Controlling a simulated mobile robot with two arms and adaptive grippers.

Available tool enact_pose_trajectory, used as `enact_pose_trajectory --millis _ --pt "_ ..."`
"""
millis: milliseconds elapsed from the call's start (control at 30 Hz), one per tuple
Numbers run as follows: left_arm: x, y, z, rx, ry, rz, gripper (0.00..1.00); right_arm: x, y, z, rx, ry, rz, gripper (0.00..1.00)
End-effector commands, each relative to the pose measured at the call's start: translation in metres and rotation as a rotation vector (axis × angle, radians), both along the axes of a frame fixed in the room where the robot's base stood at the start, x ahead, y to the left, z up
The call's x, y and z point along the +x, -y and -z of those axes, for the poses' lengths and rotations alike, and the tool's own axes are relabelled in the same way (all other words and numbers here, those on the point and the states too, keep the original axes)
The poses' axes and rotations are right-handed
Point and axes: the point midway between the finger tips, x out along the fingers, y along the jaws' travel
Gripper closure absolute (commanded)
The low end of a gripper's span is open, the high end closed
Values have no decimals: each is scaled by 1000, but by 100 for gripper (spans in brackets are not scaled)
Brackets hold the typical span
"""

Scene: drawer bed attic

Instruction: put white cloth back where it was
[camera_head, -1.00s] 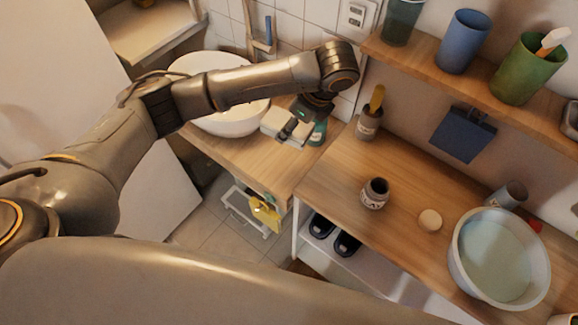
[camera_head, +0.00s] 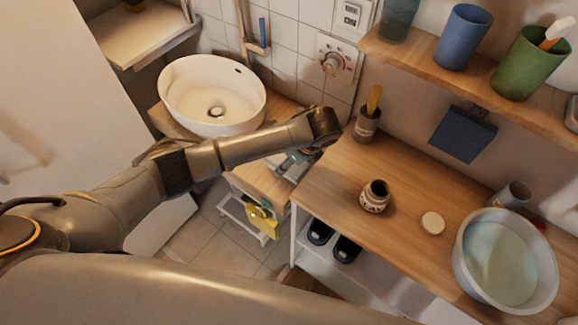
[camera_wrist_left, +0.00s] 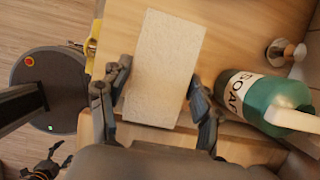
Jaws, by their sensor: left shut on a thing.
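The white cloth (camera_wrist_left: 166,62) is a flat pale rectangle in the left wrist view, lying between the two fingers of my left gripper (camera_wrist_left: 158,100). The fingers press on its long sides, and the gripper is shut on it. Below the cloth is a wooden counter top, but I cannot tell whether the cloth touches it. In the head view my left gripper (camera_head: 288,163) is over the counter right of the sink, and my arm hides most of the cloth.
A white sink basin (camera_head: 212,95) is at the back left. A yellow cloth (camera_head: 261,218) hangs at the counter's front. The wooden shelf unit to the right holds a jar (camera_head: 375,196) and a basin (camera_head: 505,262).

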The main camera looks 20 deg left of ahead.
Motion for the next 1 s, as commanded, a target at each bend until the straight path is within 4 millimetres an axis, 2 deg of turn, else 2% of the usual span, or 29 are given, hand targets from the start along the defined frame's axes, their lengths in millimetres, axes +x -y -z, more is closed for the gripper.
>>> enact_pose_trajectory --millis 100,200,600,633,700,733,1000 --pt "-1 0 21 1 -3 0 52 -1 4 0 -5 -2 -1 28" --pt "-1 0 31 0 -1 1 52 -1 6 0 -6 -2 1 28" --pt "-1 0 37 0 -1 1 52 -1 6 1 -8 -2 2 28" --pt "-1 0 36 0 -1 1 30 -1 6 0 -8 -2 2 28" --pt "-1 0 36 0 -1 1 16 -1 6 0 -8 -2 2 28" --pt "-1 0 36 0 -1 1 14 -1 6 0 -8 -2 2 28" --pt "-1 0 36 0 -1 0 14 -2 6 0 -8 -2 2 28"
